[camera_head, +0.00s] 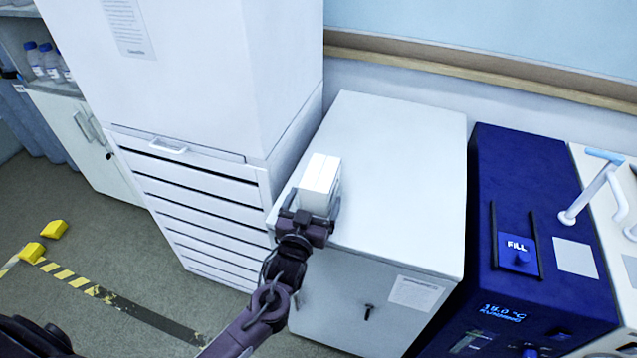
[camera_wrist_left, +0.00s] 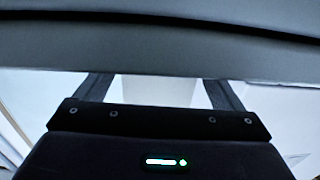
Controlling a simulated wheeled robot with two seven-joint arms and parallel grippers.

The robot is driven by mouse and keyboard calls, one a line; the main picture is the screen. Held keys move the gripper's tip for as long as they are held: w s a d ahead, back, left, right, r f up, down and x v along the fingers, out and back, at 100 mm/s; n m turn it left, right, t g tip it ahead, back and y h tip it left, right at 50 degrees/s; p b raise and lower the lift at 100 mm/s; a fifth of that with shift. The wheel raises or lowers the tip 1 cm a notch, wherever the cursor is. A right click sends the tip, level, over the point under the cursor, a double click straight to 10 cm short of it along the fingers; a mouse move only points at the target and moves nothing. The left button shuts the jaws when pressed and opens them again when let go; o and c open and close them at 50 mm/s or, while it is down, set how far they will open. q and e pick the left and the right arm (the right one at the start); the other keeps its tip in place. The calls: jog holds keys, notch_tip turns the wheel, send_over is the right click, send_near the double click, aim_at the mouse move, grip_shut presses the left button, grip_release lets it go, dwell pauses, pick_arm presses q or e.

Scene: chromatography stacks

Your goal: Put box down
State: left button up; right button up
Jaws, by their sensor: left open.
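A small white box (camera_head: 320,179) stands on top of the white cabinet (camera_head: 400,160), near its left edge. My left gripper (camera_head: 308,212) is at the near end of the box, with its fingers open on either side of it. In the left wrist view, the pale box (camera_wrist_left: 158,90) shows between the two dark fingers (camera_wrist_left: 155,88), with a gap on each side. The lower part of the box is partly hidden behind the gripper in the head view. My right gripper is not in view.
A tall white drawer unit (camera_head: 200,200) stands left of the cabinet. A dark blue machine (camera_head: 525,200) marked FILL stands to its right. The cabinet top right of the box is clear. Yellow blocks (camera_head: 54,229) and striped tape lie on the floor.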

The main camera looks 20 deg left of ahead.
pick_arm(q)
jog(key=w+p, duration=0.1)
jog(key=w, duration=0.2)
jog(key=shift+w, duration=0.7)
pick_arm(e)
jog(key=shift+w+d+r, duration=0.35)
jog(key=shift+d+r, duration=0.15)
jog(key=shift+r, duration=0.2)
pick_arm(q)
jog(key=c, duration=1.2)
